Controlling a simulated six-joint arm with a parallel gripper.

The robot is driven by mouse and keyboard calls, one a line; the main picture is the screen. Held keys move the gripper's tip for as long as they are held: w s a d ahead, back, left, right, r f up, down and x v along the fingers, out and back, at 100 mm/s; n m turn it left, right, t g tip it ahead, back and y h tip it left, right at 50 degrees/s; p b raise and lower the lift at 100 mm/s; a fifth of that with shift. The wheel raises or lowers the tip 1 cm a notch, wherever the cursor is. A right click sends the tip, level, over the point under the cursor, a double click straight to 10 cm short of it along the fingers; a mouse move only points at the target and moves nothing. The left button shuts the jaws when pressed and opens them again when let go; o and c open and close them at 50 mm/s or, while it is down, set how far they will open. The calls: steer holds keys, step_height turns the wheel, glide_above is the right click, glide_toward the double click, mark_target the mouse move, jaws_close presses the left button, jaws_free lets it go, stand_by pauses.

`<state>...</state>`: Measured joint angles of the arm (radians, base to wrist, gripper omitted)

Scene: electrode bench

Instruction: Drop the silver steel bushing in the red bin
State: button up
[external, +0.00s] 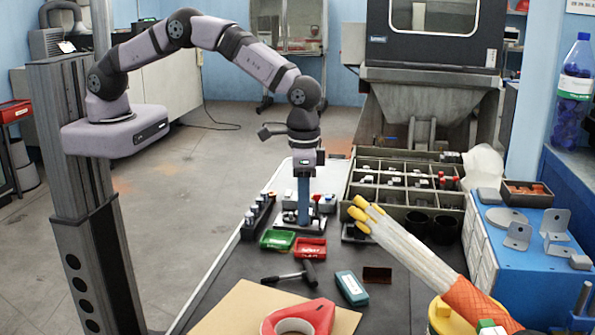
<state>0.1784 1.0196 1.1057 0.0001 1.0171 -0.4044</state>
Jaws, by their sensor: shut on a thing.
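My gripper (304,161) hangs pointing down at the end of my arm, directly over or in front of a blue upright post (304,197). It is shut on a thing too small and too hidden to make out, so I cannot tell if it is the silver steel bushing. The red bin (310,249) is a small open tray on the dark bench, below and slightly right of my gripper in the picture. No bushing can be made out in it.
A green bin (277,240) sits left of the red one. A black rack (257,216) with several small pieces stands behind it. A hammer (290,276), a teal box (351,288) and a red tape dispenser (300,317) lie in front. A compartment tray (404,184) stands behind right.

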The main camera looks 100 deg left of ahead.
steer(key=shift+f, duration=0.1)
steer(key=shift+f+b, duration=1.7)
steer(key=shift+f, duration=0.7)
steer(key=shift+f+b, duration=0.5)
steer(key=shift+f, duration=0.4)
steer(key=o, duration=1.2)
steer(key=shift+s, duration=0.1)
steer(key=shift+r, duration=0.1)
